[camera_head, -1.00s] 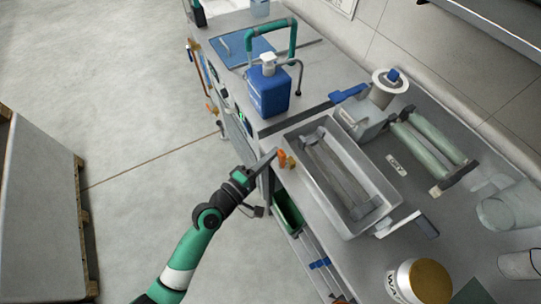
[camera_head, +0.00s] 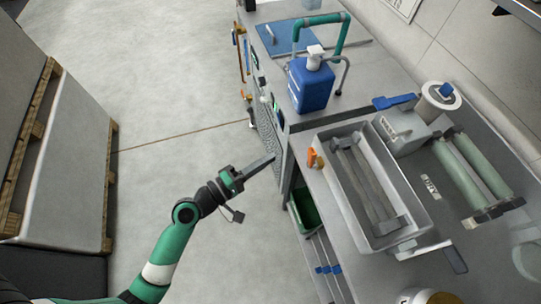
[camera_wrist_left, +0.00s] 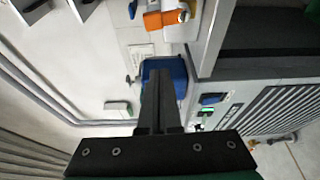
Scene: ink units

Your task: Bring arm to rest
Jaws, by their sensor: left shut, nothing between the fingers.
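My left arm (camera_head: 172,245), green with black joints and a white band, comes up from the lower left in the head view. Its gripper (camera_head: 268,160) points at the front of the workbench, over the floor gap, apart from the bench. The fingers are together with nothing between them. In the left wrist view the closed black fingers (camera_wrist_left: 158,90) reach forward, with the blue bottle behind them. My right gripper is in neither view.
The grey bench holds a metal tray (camera_head: 325,165), a blue pump bottle (camera_head: 311,85), a roller unit (camera_head: 470,165) and an orange valve (camera_head: 314,158) at its edge. Wooden pallets with grey stacks (camera_head: 70,160) stand left. The floor (camera_head: 150,70) between is clear.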

